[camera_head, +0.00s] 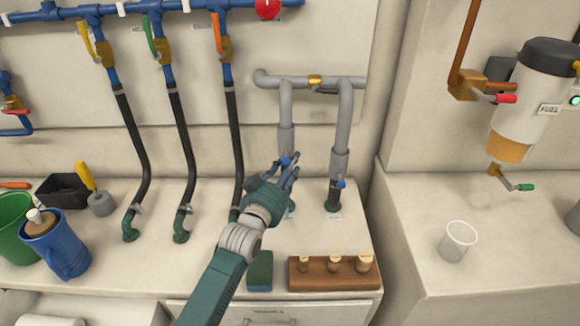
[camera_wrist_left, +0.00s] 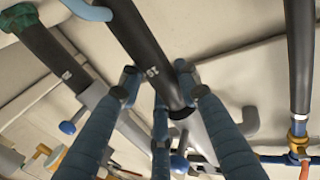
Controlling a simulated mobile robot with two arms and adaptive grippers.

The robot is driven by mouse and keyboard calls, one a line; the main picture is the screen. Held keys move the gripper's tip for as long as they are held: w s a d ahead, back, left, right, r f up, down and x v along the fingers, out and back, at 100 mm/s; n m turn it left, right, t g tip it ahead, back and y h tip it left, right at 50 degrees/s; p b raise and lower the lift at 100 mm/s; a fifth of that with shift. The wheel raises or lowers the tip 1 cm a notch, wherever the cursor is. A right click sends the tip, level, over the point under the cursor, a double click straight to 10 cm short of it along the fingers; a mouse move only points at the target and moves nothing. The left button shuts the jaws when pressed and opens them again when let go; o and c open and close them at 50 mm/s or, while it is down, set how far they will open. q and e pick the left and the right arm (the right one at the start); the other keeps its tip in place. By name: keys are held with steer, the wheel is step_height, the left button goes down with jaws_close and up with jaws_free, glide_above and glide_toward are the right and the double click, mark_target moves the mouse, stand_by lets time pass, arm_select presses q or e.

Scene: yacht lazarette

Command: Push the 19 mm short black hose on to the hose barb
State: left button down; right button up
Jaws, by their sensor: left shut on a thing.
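My left gripper (camera_head: 288,172) is shut on a short black hose (camera_wrist_left: 150,62), which carries small pale lettering. In the left wrist view its fingers (camera_wrist_left: 160,98) lie around the hose near its end, and a grey pipe (camera_wrist_left: 212,118) lies beyond that end. I cannot tell whether they join. In the head view the hand hides the hose below the left grey pipe (camera_head: 286,115). A green barb (camera_head: 291,206) shows just below the fingers. I cannot tell whether the hose touches it. My right gripper is not in view.
A second short black hose (camera_head: 333,196) stands close right, under another grey pipe (camera_head: 341,140). Several long black hoses (camera_head: 184,150) hang to the left. A clear cup (camera_head: 458,240) stands right.

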arm_select(q)
steer(key=shift+r, duration=0.1)
stand_by(0.4)
steer(key=shift+s, duration=0.1)
steer(key=shift+p, duration=0.35)
steer(key=shift+f+b, duration=0.5)
steer(key=shift+f, duration=0.2)
stand_by(0.5)
steer(key=shift+f+b, duration=0.8)
steer(key=shift+f, duration=0.55)
